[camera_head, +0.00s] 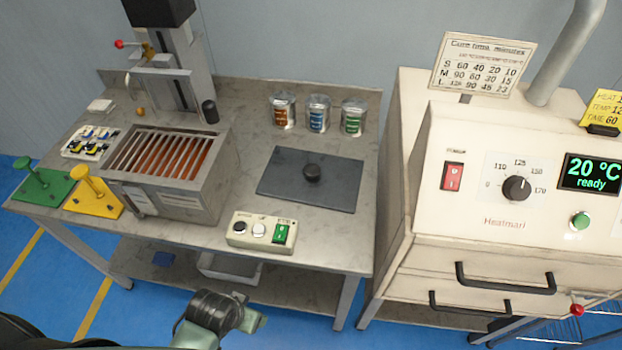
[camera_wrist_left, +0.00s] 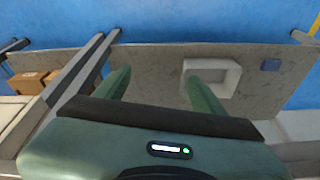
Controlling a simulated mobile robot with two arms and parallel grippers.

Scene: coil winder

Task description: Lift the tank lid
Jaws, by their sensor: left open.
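The tank lid looks to be the dark grey flat plate (camera_head: 335,190) with a round black knob (camera_head: 312,173), lying flat on the worktop in the head view. I cannot tell what is under it. My left gripper (camera_head: 228,318) is low in front of the bench, below worktop height and apart from the lid. In the left wrist view its two green fingers (camera_wrist_left: 157,80) are spread with nothing between them. The lid is not in the wrist view. My right gripper is not in view.
A control box with buttons (camera_head: 262,231) sits in front of the plate, several cans (camera_head: 318,113) behind it. A slatted metal box (camera_head: 213,178) stands left, the cream oven (camera_head: 505,225) right. A white bin (camera_head: 222,268) is on the lower shelf, also in the wrist view (camera_wrist_left: 232,83).

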